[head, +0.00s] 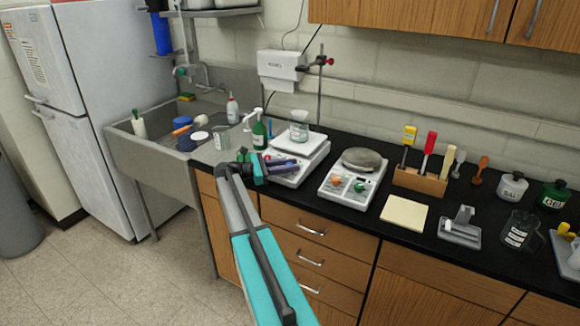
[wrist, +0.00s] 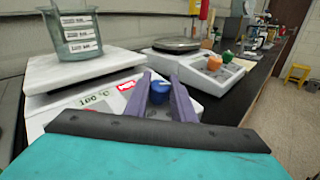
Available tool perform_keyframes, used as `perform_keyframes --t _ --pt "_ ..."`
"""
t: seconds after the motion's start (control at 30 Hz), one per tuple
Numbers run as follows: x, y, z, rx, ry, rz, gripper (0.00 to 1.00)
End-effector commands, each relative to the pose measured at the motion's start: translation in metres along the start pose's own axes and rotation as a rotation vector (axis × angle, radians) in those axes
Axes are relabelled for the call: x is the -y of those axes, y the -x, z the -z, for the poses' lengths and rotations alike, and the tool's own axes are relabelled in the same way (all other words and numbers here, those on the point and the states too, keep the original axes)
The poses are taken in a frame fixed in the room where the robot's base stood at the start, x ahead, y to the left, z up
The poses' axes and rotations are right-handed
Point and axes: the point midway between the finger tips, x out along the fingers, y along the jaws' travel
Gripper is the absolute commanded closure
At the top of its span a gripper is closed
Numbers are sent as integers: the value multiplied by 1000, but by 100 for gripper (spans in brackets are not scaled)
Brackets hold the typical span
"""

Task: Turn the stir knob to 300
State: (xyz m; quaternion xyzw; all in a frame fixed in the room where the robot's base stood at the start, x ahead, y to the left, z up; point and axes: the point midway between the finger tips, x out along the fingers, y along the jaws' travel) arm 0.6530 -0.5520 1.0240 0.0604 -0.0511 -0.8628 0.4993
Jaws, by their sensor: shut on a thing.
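A white hotplate stirrer (head: 312,152) stands on the black bench with a glass beaker (head: 299,124) on its top plate. They also show in the wrist view as the stirrer (wrist: 85,70) and the beaker (wrist: 75,30). A blue knob (wrist: 160,87) sits on the stirrer's front panel. My gripper (head: 282,165) is at this front panel. In the wrist view, the purple fingers of my gripper (wrist: 161,92) stand on both sides of the blue knob and are shut on it. The knob's scale and pointer are too small to read, and the fingers hide part of the panel.
A second hotplate (head: 352,182) with an orange and a green knob stands close on the right. A green pump bottle (head: 259,132) stands behind at the left, near the sink (head: 160,150). A yellow pad (head: 404,212) and a tool block (head: 420,180) lie further right.

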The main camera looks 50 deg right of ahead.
Motion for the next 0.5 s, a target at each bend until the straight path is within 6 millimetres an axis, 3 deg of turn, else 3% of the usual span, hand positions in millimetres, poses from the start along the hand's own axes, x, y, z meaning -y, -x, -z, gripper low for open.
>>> perform_keyframes --t 0.4,0.43,0.5 --pt "1 0 0 0 -2 7 100" --pt "0 0 0 0 -2 7 72" --pt "0 0 0 0 -2 6 60"
